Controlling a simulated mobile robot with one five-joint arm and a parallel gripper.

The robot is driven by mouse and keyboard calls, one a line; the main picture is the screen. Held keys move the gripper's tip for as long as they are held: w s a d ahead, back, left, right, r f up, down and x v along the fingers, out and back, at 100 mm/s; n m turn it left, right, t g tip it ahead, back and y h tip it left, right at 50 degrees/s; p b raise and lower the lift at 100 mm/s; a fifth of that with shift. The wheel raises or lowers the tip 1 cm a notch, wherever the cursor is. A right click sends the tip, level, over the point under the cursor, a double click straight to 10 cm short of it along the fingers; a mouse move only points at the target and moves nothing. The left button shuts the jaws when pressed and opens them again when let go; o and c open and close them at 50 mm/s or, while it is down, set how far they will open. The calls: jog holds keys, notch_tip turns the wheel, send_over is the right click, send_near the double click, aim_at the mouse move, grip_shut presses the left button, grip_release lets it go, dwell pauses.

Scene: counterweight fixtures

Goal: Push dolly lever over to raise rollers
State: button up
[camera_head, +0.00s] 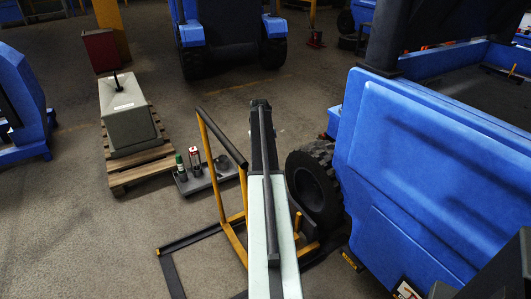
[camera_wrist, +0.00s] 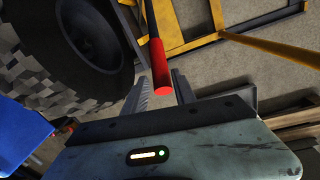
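The dolly lever (camera_wrist: 157,62) shows in the wrist view as a dark bar with a red end pointing toward me. My gripper (camera_wrist: 164,92) has its two dark jaws apart, one on each side of the red end. I cannot tell whether a jaw touches it. The dolly's yellow frame (camera_wrist: 205,40) is behind and to the right. In the head view the yellow frame with a dark top handle (camera_head: 226,205) stands left of my pale green arm, beside the wheel (camera_head: 313,185). My arm hides the jaws and the lever there.
A blue vehicle body (camera_head: 430,170) fills the right side, close to my arm. A wooden pallet (camera_head: 140,178) with a grey block (camera_head: 128,115) stands at left. A dark tray (camera_head: 205,177) with small items lies between pallet and dolly. Floor is clear at front left.

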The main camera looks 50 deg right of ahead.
jog(key=s+m+t, duration=0.1)
jog(key=s+m, duration=0.1)
jog(key=s+a+m+t+b, duration=0.1)
jog(key=s+m+t, duration=0.1)
jog(key=s+m+t+y, duration=0.1)
jog(key=s+m+t, duration=0.1)
jog(key=s, duration=0.1)
jog(key=shift+a+b, duration=0.4)
grip_shut()
jog(key=s+r+m+t+h+b, duration=0.1)
jog(key=s+r+m+t+h, duration=0.1)
jog(key=s+r+m+t, duration=0.6)
jog(key=shift+m+g, duration=0.4)
jog(key=shift+g, duration=0.3)
jog(key=b+x, duration=0.7)
jog(key=x, duration=0.7)
jog(key=shift+w+d+b, duration=0.15)
jog(key=shift+w+b, duration=0.15)
jog(key=shift+w, duration=0.1)
jog(key=shift+w+f, duration=0.1)
jog(key=shift+w, duration=0.15)
